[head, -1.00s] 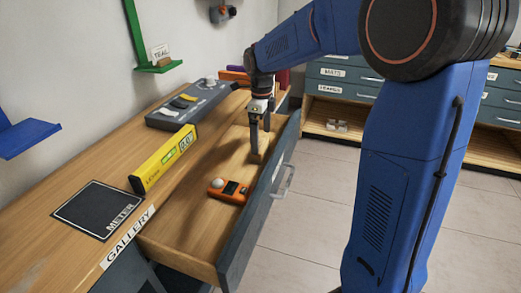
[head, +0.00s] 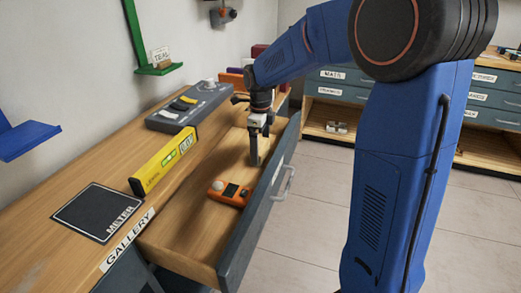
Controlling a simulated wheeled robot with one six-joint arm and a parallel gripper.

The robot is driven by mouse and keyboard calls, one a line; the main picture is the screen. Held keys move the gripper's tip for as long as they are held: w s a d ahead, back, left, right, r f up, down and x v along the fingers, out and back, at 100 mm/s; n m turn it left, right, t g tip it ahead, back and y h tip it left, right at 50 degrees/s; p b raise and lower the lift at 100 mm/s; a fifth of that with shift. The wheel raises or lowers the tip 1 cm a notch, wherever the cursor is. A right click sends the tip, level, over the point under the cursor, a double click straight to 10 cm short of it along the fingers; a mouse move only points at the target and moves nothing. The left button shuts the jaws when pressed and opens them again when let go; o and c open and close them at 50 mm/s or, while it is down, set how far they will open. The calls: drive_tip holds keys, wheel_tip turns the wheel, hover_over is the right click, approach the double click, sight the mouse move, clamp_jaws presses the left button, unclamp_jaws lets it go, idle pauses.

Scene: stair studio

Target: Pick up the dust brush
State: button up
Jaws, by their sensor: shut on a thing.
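My gripper (head: 254,157) points down into the open drawer (head: 180,235) at its far end, near the drawer front. Its fingers show nearly edge-on, shut on a small, narrow thing low between the tips. I take this to be the dust brush, but its shape is mostly hidden by the fingers and too small to make out. I cannot tell whether it touches the drawer floor.
An orange meter (head: 229,193) with a pale dome lies nearer in the drawer. A yellow level (head: 163,161), a black METER mat (head: 98,211) and a grey slider box (head: 188,106) are on the bench. Green (head: 160,69) and blue (head: 28,138) shelves jut from the wall.

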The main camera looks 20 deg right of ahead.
sight(260, 146)
wheel_tip(260, 146, up, 10)
idle(0.5)
